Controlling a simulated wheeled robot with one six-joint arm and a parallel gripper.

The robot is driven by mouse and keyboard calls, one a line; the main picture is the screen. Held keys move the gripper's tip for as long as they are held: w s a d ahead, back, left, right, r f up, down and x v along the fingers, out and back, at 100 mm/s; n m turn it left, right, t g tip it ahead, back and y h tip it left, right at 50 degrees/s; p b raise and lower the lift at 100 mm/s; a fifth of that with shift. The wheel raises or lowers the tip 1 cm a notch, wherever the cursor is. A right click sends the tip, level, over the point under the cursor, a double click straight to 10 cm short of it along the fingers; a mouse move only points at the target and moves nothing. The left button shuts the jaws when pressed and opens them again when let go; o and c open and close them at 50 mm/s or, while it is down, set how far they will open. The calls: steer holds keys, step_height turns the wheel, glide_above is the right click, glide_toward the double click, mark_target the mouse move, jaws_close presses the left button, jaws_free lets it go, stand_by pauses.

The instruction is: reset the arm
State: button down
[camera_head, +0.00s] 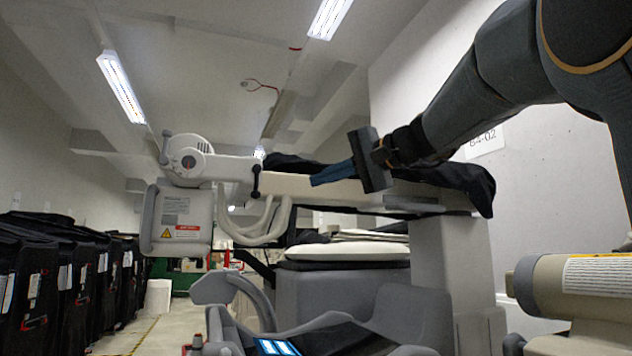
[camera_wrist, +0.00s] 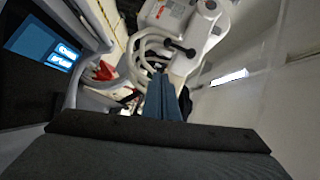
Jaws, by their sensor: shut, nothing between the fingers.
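My gripper (camera_head: 333,175) is at the end of my arm, which reaches in from the upper right in the head view. Its blue fingers are together and empty, pointing left. In the head view they appear in front of the beige horizontal arm of a large medical-looking machine (camera_head: 228,169); I cannot tell the gap between them. In the wrist view the shut fingers (camera_wrist: 161,98) point up the picture toward the machine's white head and hoses (camera_wrist: 150,50).
Black covered carts (camera_head: 60,280) line the left side along an aisle (camera_head: 130,338). A grey machine base with a lit screen (camera_head: 278,347) stands below, and a padded top (camera_head: 345,250) behind it. A beige cylindrical part (camera_head: 575,285) is at the right, near a white wall (camera_head: 560,180).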

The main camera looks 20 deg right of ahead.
stand_by(0.4)
steer(key=s+a+f+n+g+h, duration=0.1)
steer(key=s+a+f+g, duration=0.15)
steer(key=f, duration=0.75)
steer(key=s+a+f+n+g+h, duration=0.15)
steer(key=a+f, duration=0.25)
steer(key=f, duration=0.7)
steer(key=s+a+f+g+h, duration=0.1)
steer(key=s+a+f+g, duration=0.25)
steer(key=f, duration=0.65)
steer(key=s+f+n+g+h, duration=0.6)
steer(key=s+f+n, duration=0.2)
steer(key=s+f, duration=1.65)
steer(key=w+d+r+m+p, duration=0.2)
steer(key=d+r+p, duration=0.4)
steer(key=p, duration=0.9)
steer(key=shift+d+r+m+p, duration=0.2)
steer(key=shift+d+m+p, duration=0.15)
steer(key=shift+d, duration=1.15)
steer(key=shift+t, duration=0.25)
